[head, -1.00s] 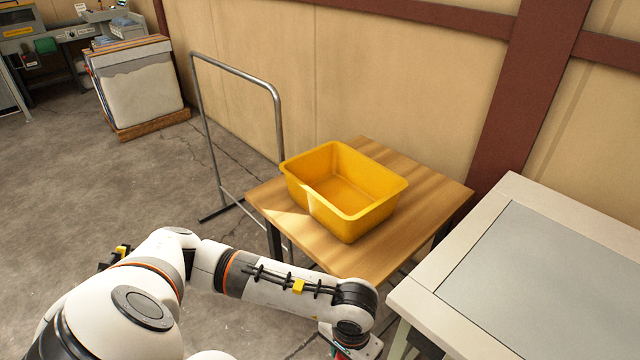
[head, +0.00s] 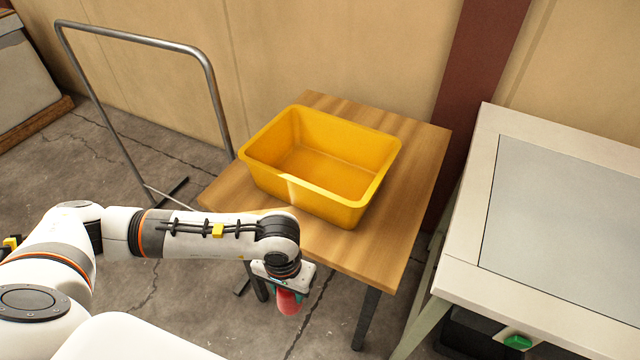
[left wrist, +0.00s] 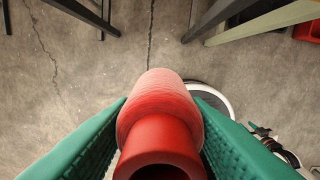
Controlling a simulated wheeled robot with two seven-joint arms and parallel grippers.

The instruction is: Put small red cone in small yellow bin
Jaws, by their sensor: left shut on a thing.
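The small red cone (head: 288,302) hangs below my left gripper (head: 281,288) in the head view, in front of the wooden table's near edge. In the left wrist view the red cone (left wrist: 160,125) sits between the two green fingers, and my left gripper (left wrist: 160,140) is shut on it. The yellow bin (head: 318,160) stands on the wooden table, behind and to the right of the gripper. The bin looks empty inside. My right gripper is not in view.
The wooden table (head: 405,200) has bare top around the bin. A white-framed table with a grey panel (head: 570,220) stands at the right. A metal frame stand (head: 135,35) is left of the wooden table. Concrete floor lies below the held cone.

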